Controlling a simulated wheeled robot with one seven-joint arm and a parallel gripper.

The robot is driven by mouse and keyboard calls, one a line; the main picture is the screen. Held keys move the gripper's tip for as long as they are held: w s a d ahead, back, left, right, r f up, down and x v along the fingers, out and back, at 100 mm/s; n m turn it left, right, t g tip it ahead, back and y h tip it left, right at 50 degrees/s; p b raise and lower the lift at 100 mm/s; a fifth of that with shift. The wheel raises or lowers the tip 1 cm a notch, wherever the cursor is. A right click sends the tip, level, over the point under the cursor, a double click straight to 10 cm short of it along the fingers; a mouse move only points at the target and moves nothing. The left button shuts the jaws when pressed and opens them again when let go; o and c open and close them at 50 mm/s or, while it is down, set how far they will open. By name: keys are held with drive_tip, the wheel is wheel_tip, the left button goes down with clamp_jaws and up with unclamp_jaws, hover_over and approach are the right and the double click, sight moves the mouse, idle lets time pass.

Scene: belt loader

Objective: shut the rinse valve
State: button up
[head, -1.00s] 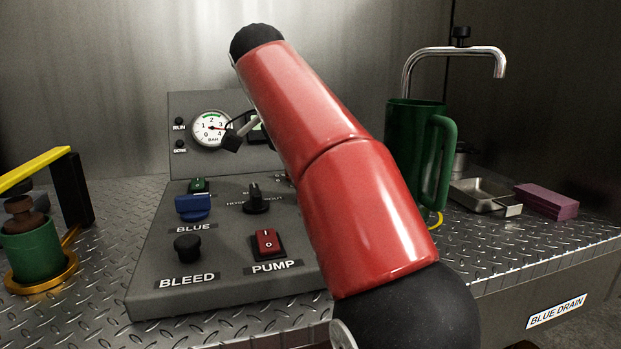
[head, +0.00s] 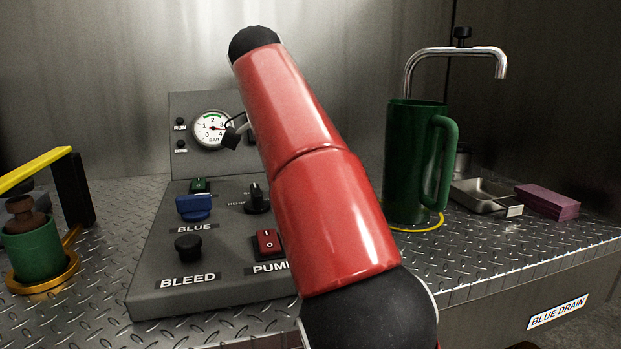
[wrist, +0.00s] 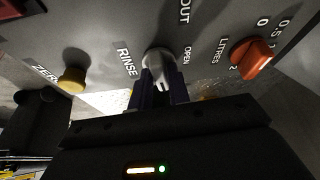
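The rinse valve (wrist: 158,62) is a pale grey knob with a narrow grip on the grey panel, between the words RINSE and OPEN in the wrist view. Its grip points toward my gripper. The two dark blue fingers of my gripper (wrist: 160,90) lie close along either side of the grip, with little or no gap showing, and look shut on it. In the head view my red arm hides the gripper and the rinse valve.
A yellow knob (wrist: 73,78) marked ZERO and an orange LITRES dial (wrist: 253,58) flank the valve. The head view shows the control panel (head: 150,290), a green jug (head: 408,160) under a tap (head: 455,50), a metal tray (head: 478,196) and a purple block (head: 547,202).

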drive_tip(key=o, duration=0.3)
drive_tip(key=shift+d+n, duration=0.1)
drive_tip(key=shift+n, duration=0.3)
